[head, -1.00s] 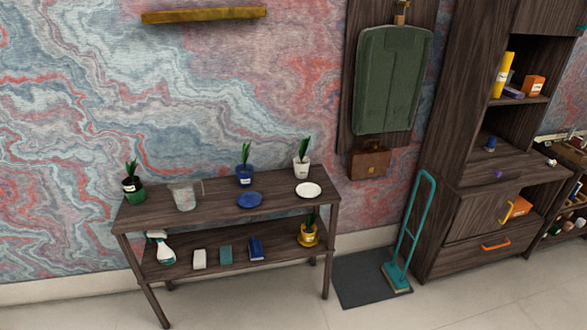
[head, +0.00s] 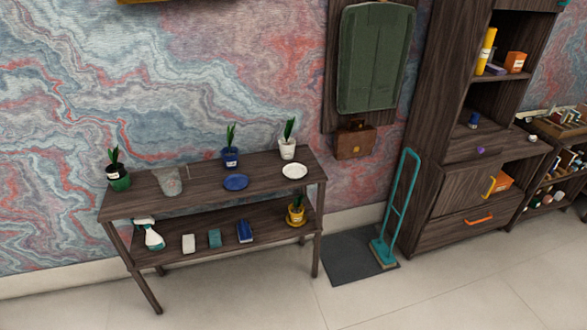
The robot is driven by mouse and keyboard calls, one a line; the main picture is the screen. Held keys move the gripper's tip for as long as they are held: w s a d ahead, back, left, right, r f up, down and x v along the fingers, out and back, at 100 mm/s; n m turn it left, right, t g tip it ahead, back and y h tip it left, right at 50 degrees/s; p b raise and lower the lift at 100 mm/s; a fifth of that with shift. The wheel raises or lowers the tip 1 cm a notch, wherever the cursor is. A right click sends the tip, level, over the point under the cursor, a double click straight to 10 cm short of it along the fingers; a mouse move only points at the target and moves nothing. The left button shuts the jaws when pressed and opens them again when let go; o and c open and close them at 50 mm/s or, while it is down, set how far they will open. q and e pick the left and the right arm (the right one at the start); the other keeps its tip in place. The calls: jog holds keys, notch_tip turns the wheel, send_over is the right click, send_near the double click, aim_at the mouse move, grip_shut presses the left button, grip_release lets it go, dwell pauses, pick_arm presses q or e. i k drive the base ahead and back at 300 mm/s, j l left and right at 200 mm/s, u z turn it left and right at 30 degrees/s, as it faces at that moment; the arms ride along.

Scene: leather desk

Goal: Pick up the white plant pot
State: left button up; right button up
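The white plant pot (head: 287,150) holds a green plant and stands upright at the back right of the top of a dark wooden shelf table (head: 205,192). A white saucer (head: 295,171) lies just in front of it, apart from the pot. Neither of my grippers shows in the head view.
The top also holds a blue pot (head: 231,158), a blue saucer (head: 235,182), a watering can (head: 168,180) and a green pot (head: 119,179). A yellow pot (head: 296,212) and a spray bottle (head: 152,236) stand below. A teal-handled tool (head: 401,205) stands right. Floor in front is clear.

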aim_at(287, 144)
jog(key=i+u, duration=0.15)
jog(key=i, duration=0.55)
jog(key=i+l+u, duration=0.15)
jog(key=i, duration=0.55)
jog(key=i+l+u, duration=0.15)
jog(key=i, duration=0.55)
